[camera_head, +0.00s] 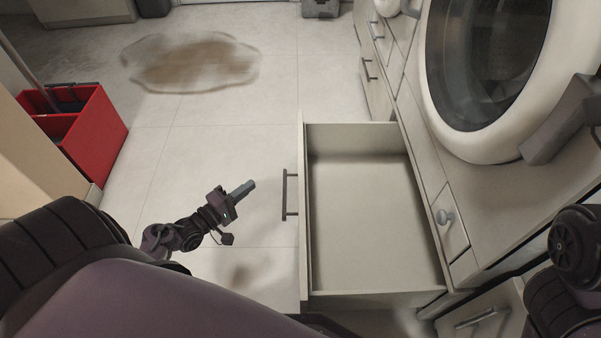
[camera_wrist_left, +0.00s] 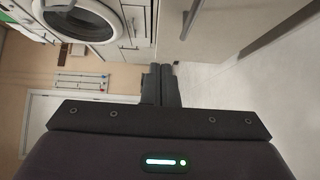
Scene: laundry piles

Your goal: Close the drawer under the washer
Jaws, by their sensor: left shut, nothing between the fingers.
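The drawer (camera_head: 303,225) under the washer is pulled far out and looks empty in the head view. Its front panel faces left and carries a dark bar handle (camera_head: 287,194). The washer (camera_head: 430,75) with its round dark door stands on the counter to the right. My left gripper (camera_head: 250,186) is shut and empty, to the left of the drawer front, apart from the handle. In the left wrist view the shut fingers (camera_wrist_left: 161,85) point upward, and the washer (camera_wrist_left: 45,20) shows at the upper left. My right gripper is not visible; only part of that arm shows at the right edge.
A red bucket (camera_head: 97,135) stands on the floor at the left. A brown stain or puddle (camera_head: 190,62) lies on the tiles at the back.

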